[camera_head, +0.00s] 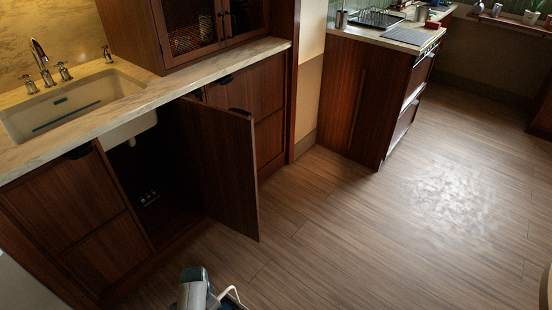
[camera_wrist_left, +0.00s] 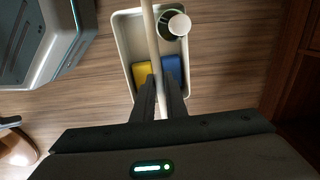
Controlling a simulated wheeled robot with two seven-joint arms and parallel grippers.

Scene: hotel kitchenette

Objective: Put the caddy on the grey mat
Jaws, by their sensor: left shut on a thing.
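The caddy (camera_wrist_left: 124,40) is a pale, open-topped box with a long pale handle bar (camera_wrist_left: 149,30) over its middle. It holds a yellow block (camera_wrist_left: 142,72), a blue block (camera_wrist_left: 172,68) and a white-topped round container (camera_wrist_left: 179,24). My left gripper (camera_wrist_left: 160,88) is shut on the handle, with the caddy hanging above the wood floor. In the head view, a bit of the caddy's rim (camera_head: 234,292) shows at the bottom edge beside my left arm. A flat grey ribbed mat (camera_head: 411,36) lies on the far counter. My right gripper is not in view.
An open cabinet door (camera_head: 232,170) juts out below the sink counter (camera_head: 150,95). A dish rack (camera_head: 375,18) stands behind the grey mat, with small items near it. The wood floor (camera_head: 400,230) in the middle and right is clear.

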